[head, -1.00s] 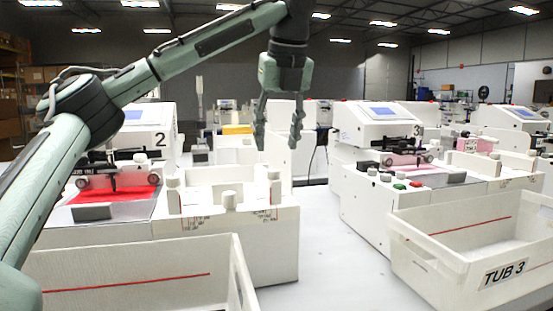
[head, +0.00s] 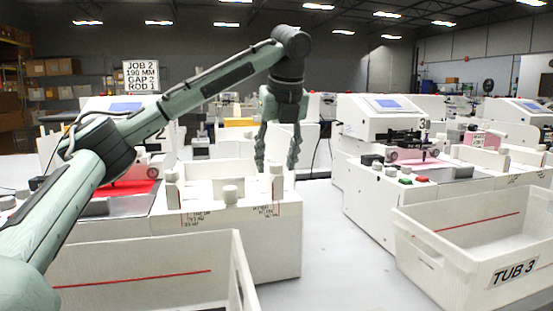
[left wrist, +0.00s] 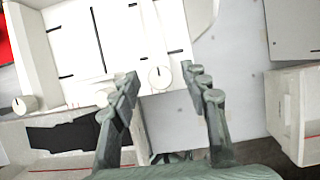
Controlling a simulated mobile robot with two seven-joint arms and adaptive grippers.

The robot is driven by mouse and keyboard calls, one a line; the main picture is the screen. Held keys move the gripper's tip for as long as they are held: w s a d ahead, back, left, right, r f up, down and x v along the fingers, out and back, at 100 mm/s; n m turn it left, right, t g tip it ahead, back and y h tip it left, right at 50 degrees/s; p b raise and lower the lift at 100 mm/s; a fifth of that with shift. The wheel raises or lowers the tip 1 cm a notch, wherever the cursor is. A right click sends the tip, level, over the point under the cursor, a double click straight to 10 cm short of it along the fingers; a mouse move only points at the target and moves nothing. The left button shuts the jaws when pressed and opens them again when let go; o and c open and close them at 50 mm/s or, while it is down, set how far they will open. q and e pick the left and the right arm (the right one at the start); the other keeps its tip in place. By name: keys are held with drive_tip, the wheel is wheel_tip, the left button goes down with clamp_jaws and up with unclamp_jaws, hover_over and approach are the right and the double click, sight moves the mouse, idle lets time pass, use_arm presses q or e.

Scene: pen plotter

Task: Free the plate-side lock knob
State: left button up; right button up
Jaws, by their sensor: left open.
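Machine 2 has a white box section (head: 228,238) with pale round knobs on it: one at the left post (head: 172,177), one in the front middle (head: 230,193) and one at the right post (head: 278,171). I cannot tell which is the plate-side lock knob. My left gripper (head: 276,163) is open and empty, pointing down at the right post. In the left wrist view, a round white knob (left wrist: 160,77) with a dark line on its top shows between the open fingertips (left wrist: 166,84). Whether they touch it is unclear. Another such knob (left wrist: 25,104) is at the left. My right gripper is out of sight.
A white tub (head: 150,270) stands in front of machine 2, and Tub 3 (head: 470,240) is at the right before machine 3 (head: 380,125). Bare grey table (head: 325,230) lies between the machines. A sign (head: 141,76) reads JOB 2, 190 MM, GAP 2, ROD 1.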

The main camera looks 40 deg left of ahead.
use_arm(q)
clamp_jaws()
idle(0.3)
drive_tip(key=n+g+y, duration=0.1)
drive_tip(key=n, duration=0.3)
drive_tip(key=shift+w+d+r, duration=0.1)
drive_tip(key=n+g, duration=0.2)
drive_tip(key=n, duration=0.3)
drive_tip(key=shift+w, duration=0.2)
drive_tip(key=n+g, duration=0.2)
drive_tip(key=n, duration=0.3)
drive_tip(key=shift+w, duration=0.1)
drive_tip(key=shift+n+g+h, duration=0.5)
drive_tip(key=shift+n+h, duration=0.2)
drive_tip(key=shift+n, duration=1.2)
